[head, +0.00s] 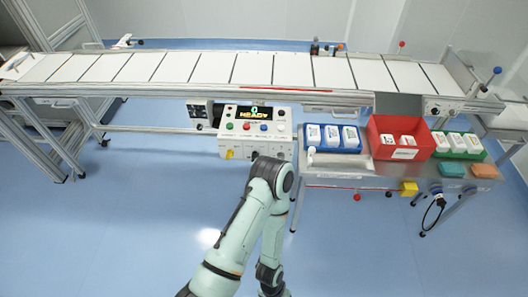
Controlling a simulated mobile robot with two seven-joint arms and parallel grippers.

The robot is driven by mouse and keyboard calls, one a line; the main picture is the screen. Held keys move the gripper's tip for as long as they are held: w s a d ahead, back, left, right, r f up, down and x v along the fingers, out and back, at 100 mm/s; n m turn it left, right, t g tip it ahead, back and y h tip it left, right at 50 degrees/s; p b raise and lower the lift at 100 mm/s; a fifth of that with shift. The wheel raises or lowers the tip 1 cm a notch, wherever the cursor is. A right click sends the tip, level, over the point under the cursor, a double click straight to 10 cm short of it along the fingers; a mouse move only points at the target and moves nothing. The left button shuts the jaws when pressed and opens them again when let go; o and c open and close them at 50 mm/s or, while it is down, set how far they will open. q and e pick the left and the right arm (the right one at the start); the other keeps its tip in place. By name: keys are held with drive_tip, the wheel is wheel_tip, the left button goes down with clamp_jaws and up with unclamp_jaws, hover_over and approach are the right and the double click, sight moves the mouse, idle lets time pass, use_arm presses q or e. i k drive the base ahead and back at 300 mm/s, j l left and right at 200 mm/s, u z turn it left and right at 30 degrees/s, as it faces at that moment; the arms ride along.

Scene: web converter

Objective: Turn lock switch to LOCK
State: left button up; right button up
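The white control box (282,140) hangs below the conveyor near the middle of the head view. Its lit display (254,113) shows green and yellow characters, and a row of coloured buttons sits below it. On its front face is a small yellow switch (229,154), and a dark knob-like part shows to its right beside my arm. I cannot read the labels or tell which one is the lock switch or how it is turned. One of my arms rises in front of the box's lower edge. Neither gripper can be made out.
The conveyor (207,69) runs across behind the box. To the right, a metal table (345,170) carries a blue bin (331,149), a red bin (376,146) and a green bin (476,156). The blue floor on the left is clear.

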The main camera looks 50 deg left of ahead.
sight(229, 154)
drive_tip(key=u, duration=1.75)
